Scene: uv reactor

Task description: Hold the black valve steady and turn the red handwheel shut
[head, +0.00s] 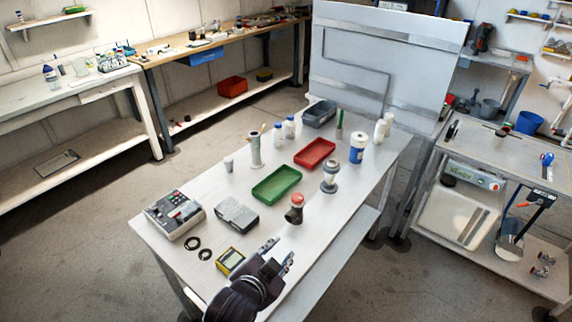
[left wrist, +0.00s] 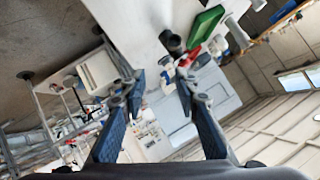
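The black valve (head: 295,214) stands upright near the front right edge of the white table, with the red handwheel (head: 297,199) on its top. My left gripper (head: 282,250) is open and empty, short of the valve on the near side and apart from it. In the left wrist view, the open fingers (left wrist: 162,76) point towards the dark valve body (left wrist: 172,43), which lies beyond the fingertips. I cannot make out the handwheel clearly in that view. My right gripper is not in view.
On the table (head: 190,258), a green tray (head: 277,184) lies behind the valve and a metal-and-glass fitting (head: 330,177) stands behind right. A yellow meter (head: 230,261), black rings (head: 198,249), a grey box (head: 236,215) and a control box (head: 174,215) lie left.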

